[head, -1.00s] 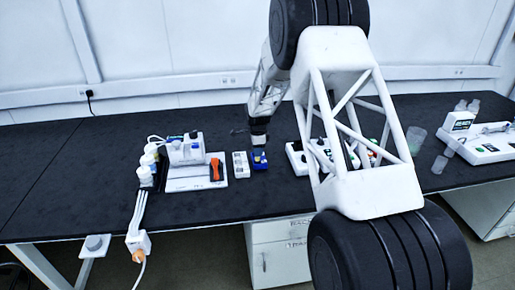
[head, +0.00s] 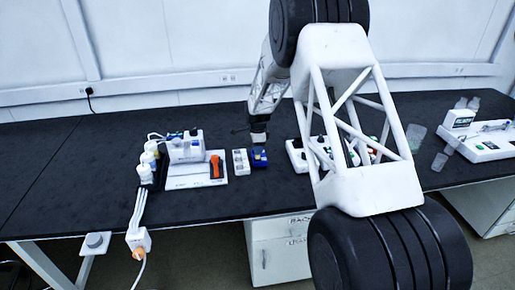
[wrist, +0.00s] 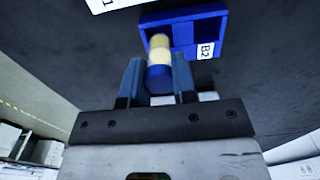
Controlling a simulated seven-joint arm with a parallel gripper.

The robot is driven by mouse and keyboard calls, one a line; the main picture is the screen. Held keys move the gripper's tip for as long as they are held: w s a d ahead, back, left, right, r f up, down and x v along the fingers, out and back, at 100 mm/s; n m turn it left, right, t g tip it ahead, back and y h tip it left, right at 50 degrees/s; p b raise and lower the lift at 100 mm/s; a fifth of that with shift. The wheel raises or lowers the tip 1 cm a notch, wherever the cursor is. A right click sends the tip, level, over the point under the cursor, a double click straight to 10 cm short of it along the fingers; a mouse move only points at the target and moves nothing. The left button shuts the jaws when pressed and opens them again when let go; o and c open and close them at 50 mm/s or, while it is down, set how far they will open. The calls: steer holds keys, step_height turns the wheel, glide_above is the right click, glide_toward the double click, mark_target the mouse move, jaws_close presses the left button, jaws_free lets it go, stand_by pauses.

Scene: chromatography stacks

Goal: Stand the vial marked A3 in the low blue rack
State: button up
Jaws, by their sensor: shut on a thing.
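The low blue rack (head: 260,162) stands on the black bench in the head view, and in the wrist view (wrist: 215,28) it carries a label reading B2. My gripper (wrist: 160,68) is shut on a vial (wrist: 160,48) with a blue cap and a pale yellow body. The vial's far end overlaps one compartment at the left of the rack; I cannot tell how deep it sits. No marking on the vial is readable. In the head view my gripper (head: 259,142) is directly over the rack.
A white block (head: 240,162) stands close to the left of the blue rack. Further left is a white device with an orange part (head: 216,166). A white rack (head: 297,156) with dark-capped items stands to the right, partly behind my arm. Bench in front is clear.

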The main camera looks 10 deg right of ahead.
steer(key=shift+f, duration=1.35)
stand_by(0.7)
steer(key=o, duration=1)
steer(key=shift+r, duration=0.1)
steer(key=shift+r, duration=3.9)
